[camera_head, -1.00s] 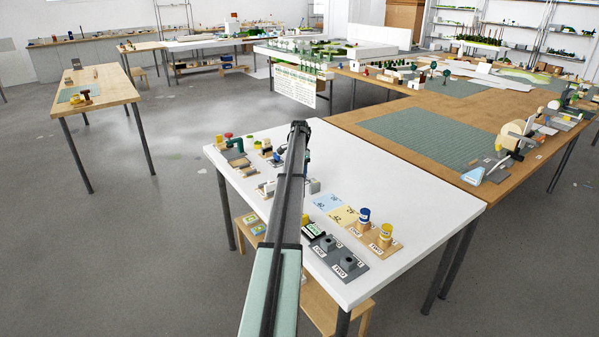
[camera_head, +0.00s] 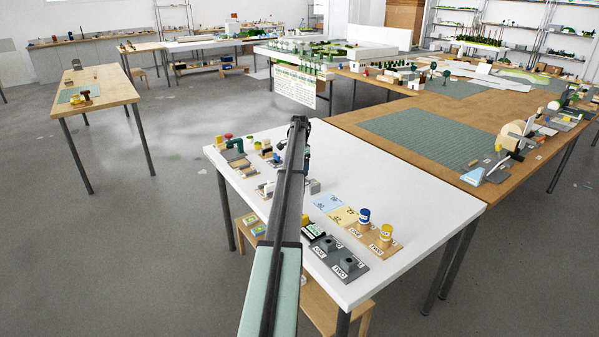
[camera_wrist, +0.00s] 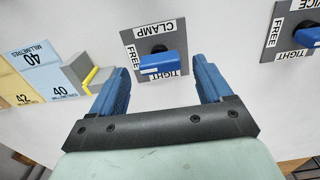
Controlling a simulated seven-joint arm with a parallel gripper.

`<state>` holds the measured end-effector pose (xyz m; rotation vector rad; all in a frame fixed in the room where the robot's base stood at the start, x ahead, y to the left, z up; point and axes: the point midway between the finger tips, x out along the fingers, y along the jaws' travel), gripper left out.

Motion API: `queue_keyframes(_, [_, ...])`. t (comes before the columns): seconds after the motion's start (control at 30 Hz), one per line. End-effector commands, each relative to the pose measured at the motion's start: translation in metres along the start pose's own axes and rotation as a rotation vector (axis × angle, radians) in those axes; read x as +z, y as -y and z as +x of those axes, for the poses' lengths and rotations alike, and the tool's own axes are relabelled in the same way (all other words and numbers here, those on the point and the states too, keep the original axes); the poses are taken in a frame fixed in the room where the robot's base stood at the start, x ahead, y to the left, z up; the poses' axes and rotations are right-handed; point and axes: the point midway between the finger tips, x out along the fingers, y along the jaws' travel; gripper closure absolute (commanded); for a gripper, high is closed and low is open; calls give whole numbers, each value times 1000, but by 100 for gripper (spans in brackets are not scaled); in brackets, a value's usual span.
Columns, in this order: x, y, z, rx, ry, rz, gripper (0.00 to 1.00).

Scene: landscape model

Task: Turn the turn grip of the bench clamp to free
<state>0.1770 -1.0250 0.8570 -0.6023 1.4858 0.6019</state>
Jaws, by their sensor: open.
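The clamp panel (camera_wrist: 131,38) is a grey plate on the white surface, labelled CLAMP, with FREE at its left side and TIGHT at its lower side. Its blue turn grip (camera_wrist: 163,63) lies crosswise in the wrist view, covering part of the TIGHT label. A pale mark shows on the grip's near face; I cannot tell for sure which label it points at. My gripper (camera_wrist: 160,66) is open, one blue finger on each side of the turn grip, with visible gaps and no clear contact. In the head view my arm hides the panel.
A similar VICE panel (camera_wrist: 277,38) with a blue grip (camera_wrist: 308,38) is at the right. Stepped blocks (camera_wrist: 90,75) and a blue 40-millimetre card (camera_wrist: 43,72) are at the left. The white table (camera_head: 400,185) has free room at its back right.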

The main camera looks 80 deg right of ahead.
Motion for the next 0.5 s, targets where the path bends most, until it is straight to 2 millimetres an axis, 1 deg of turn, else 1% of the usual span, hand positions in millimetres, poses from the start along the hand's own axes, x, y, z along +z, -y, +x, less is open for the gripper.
queue_keyframes(0.03, [0,0,-11,-2,-1,0,21])
queue_keyframes(0.2, [-1,1,-45,-2,-1,0,21])
queue_keyframes(0.4, [0,0,-81,-1,-1,0,21])
queue_keyframes(0.5, [0,0,-94,-1,-1,1,21])
